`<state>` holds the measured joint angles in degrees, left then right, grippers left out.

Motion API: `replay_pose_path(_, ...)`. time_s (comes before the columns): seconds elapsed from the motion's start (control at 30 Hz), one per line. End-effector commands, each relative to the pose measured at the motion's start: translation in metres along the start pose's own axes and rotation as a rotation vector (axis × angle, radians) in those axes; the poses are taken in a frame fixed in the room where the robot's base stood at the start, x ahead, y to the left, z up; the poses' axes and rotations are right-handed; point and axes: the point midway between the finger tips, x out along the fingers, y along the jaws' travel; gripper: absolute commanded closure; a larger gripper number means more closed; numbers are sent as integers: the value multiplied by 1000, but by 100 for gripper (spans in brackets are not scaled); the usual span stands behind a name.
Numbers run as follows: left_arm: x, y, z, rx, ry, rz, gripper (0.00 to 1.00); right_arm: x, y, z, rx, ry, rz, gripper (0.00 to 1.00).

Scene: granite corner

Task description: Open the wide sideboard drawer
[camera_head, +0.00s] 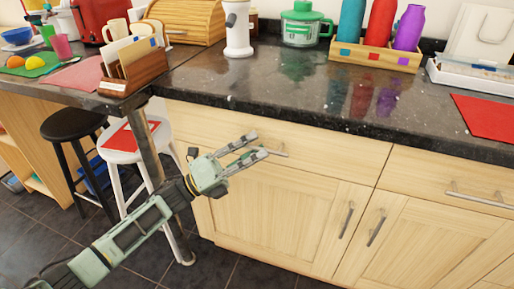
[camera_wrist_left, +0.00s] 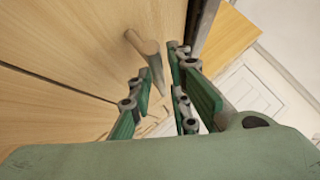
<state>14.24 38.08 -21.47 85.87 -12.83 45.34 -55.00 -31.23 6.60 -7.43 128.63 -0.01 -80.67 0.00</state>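The sideboard has a wide pale-wood drawer (camera_head: 325,158) under the dark countertop, and its front looks closed. Its bar handle (camera_head: 278,154) is partly hidden behind my left gripper (camera_head: 259,145). The gripper's two fingers are spread apart at the handle, close to the drawer front. In the left wrist view the handle (camera_wrist_left: 148,52) shows near the tips of the open left gripper (camera_wrist_left: 160,80), seemingly between the fingers. I cannot tell whether either finger touches it. My right gripper is in neither view.
Cabinet doors (camera_head: 300,215) with upright handles lie below the drawer. Another drawer (camera_head: 450,188) is to the right. A white stool (camera_head: 138,140) and a black stool (camera_head: 72,124) stand left of my arm. The countertop (camera_head: 290,95) holds bottles and a green pot.

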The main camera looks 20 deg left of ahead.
Motion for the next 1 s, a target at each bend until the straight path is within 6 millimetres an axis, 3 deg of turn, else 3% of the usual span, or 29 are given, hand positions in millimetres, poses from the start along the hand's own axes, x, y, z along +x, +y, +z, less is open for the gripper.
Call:
replay_pose_path(0.13,10,0,0,-1,0,1,83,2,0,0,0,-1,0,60)
replay_pose_path(0.4,10,1,0,-1,-1,2,84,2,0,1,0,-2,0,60)
replay_pose_path(0.6,10,1,0,-1,-1,2,100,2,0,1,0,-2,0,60)
replay_pose_path(1.0,10,1,0,0,-1,3,100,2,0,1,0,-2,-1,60)
